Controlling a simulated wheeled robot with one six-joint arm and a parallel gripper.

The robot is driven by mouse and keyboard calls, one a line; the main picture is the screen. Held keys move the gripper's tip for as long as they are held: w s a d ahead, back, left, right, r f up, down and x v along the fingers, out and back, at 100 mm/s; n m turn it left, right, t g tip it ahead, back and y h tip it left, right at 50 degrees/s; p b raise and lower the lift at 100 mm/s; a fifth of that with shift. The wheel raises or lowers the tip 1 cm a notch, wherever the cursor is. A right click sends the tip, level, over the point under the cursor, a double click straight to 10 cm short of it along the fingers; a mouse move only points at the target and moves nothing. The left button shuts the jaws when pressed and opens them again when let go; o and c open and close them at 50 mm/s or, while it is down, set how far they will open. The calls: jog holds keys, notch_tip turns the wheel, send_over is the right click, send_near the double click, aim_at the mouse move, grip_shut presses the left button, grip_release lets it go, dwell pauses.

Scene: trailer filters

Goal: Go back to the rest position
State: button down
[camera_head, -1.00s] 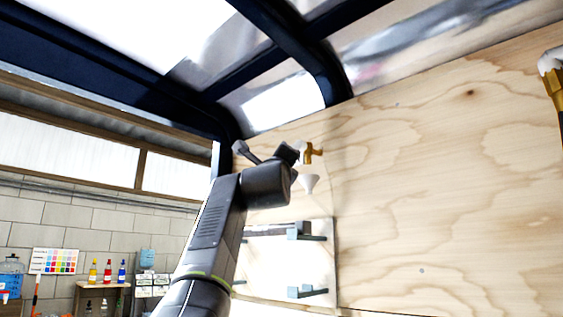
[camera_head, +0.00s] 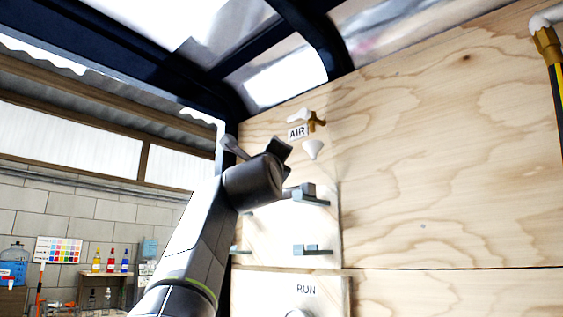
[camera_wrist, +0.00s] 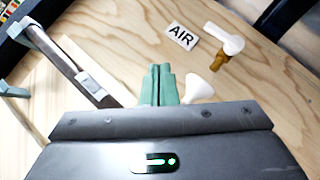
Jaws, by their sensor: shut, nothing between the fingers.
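My gripper (camera_wrist: 158,84) shows in the wrist view as two green fingers pressed together, with nothing between them. They point towards the plywood wall. In the head view my dark arm rises from the bottom left, and its wrist hides the fingers. An air tap with a brass body (camera_head: 317,122) and a white lever is on the wall, beside a white AIR label (camera_head: 297,132). The label (camera_wrist: 182,37) and the tap's white lever (camera_wrist: 224,38) also show in the wrist view, ahead and to the right of the fingers. A white funnel-shaped piece (camera_head: 313,150) is below the tap.
A brass fitting with a hose (camera_head: 547,45) is at the far right. Dark frame beams (camera_head: 300,35) cross overhead.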

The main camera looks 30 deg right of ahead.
jog(key=shift+s+a+f+b, duration=0.25)
jog(key=shift+a+f+b, duration=0.2)
jog(key=shift+a+f, duration=0.05)
jog(key=shift+s+a+f+b, duration=0.25)
jog(key=shift+a+f+b, duration=0.2)
jog(key=shift+f, duration=0.05)
jog(key=w+d+r+p, duration=0.3)
jog(key=d+r+p, duration=0.3)
jog(key=r+p, duration=0.5)
jog(key=shift+d, duration=0.25)
jog(key=shift+f, duration=0.1)
